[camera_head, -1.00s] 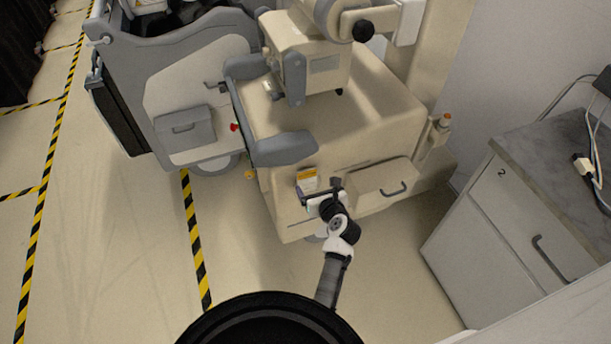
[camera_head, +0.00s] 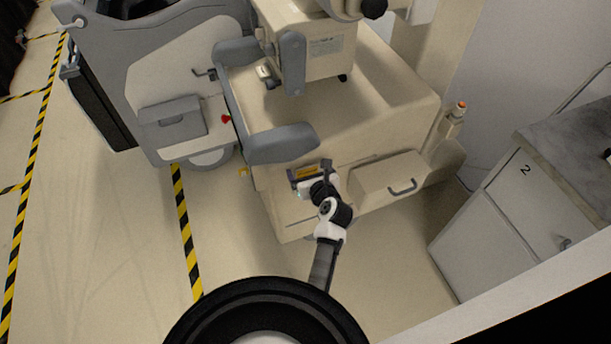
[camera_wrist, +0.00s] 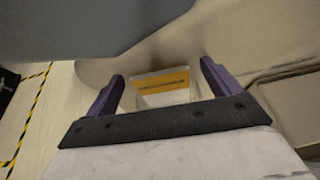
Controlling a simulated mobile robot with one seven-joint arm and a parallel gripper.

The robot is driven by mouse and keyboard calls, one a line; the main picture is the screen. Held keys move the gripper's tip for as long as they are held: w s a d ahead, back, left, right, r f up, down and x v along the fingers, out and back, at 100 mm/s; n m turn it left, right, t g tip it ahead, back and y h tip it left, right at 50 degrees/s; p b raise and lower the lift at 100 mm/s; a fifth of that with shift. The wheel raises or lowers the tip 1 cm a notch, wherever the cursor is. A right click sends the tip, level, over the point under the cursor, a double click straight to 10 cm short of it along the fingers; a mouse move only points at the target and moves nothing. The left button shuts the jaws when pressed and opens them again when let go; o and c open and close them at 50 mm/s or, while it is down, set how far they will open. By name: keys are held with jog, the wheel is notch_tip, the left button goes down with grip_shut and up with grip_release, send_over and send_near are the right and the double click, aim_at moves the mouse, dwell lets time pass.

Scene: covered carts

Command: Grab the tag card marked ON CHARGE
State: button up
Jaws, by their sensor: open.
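A tag card with an orange band (camera_wrist: 163,82) shows between my gripper's fingers in the wrist view, on the front of the beige cart. The print on its band is too small to read. In the head view the card (camera_head: 306,173) is partly hidden by my gripper (camera_head: 308,172). In the wrist view my gripper (camera_wrist: 160,90) is open, with one dark finger on each side of the card. I cannot tell whether either finger touches it.
The beige cart (camera_head: 385,105) has a grey handle arm (camera_head: 283,144) just above the card and a drawer with a handle (camera_head: 385,183) to the right. A grey cabinet (camera_head: 540,200) stands at the right.

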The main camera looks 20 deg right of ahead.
jog(key=shift+r, duration=0.15)
jog(key=c, duration=1.3)
jog(key=shift+s+r, duration=0.1)
